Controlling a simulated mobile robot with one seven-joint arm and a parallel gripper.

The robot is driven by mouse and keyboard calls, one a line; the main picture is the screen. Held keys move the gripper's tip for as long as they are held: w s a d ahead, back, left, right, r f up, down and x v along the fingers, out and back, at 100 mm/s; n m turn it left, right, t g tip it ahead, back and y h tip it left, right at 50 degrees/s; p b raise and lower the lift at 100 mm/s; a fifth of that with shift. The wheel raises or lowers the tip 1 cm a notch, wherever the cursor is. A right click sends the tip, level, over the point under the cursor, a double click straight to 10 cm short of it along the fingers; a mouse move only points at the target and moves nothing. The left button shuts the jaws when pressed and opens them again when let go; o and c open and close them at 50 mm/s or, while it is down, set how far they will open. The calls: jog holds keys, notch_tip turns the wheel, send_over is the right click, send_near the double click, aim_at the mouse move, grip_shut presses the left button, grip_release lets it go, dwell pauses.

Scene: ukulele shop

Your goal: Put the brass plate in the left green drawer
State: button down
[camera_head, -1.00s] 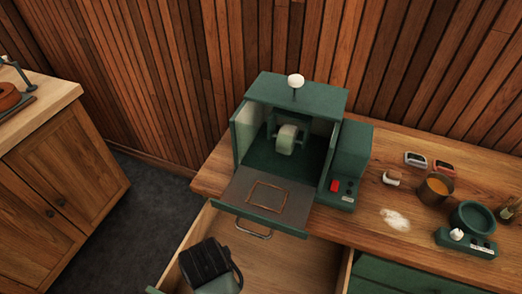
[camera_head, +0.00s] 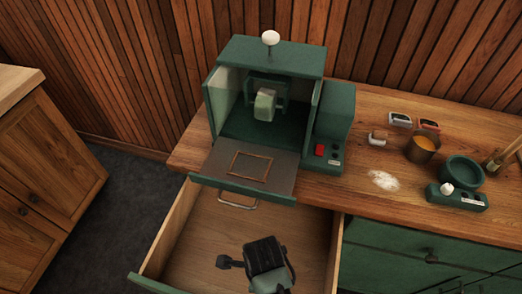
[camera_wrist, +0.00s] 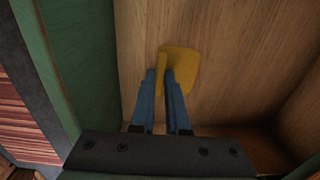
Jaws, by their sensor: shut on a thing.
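The left green drawer (camera_head: 197,240) is pulled open below the counter, with a bare wooden inside and a green front. My gripper (camera_head: 265,262) is over or in this drawer in the head view, its fingertips hidden there. In the wrist view my gripper (camera_wrist: 163,76) has two blue fingers closed on a narrow upright yellow part of the brass plate (camera_wrist: 184,70). A wider flat yellow part shows behind the fingers, over the drawer's wooden floor. I cannot tell whether it touches the floor. The plate is hidden in the head view.
A green open-fronted machine (camera_head: 285,55) with a lowered flap (camera_head: 235,181) stands on the counter above the drawer's back. Closed green drawers (camera_head: 400,240) lie right. A cup (camera_head: 422,148), a green bowl (camera_head: 461,171) and a switch box (camera_head: 455,198) stand on the counter.

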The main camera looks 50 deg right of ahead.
jog(key=shift+f, duration=2.35)
jog(key=shift+f+b, duration=0.15)
jog(key=shift+b, duration=0.15)
jog(key=c, duration=0.9)
grip_release()
notch_tip(320, 180, up, 12)
jog(key=shift+r+p, duration=0.2)
jog(key=shift+p, duration=0.6)
jog(key=shift+w, duration=0.1)
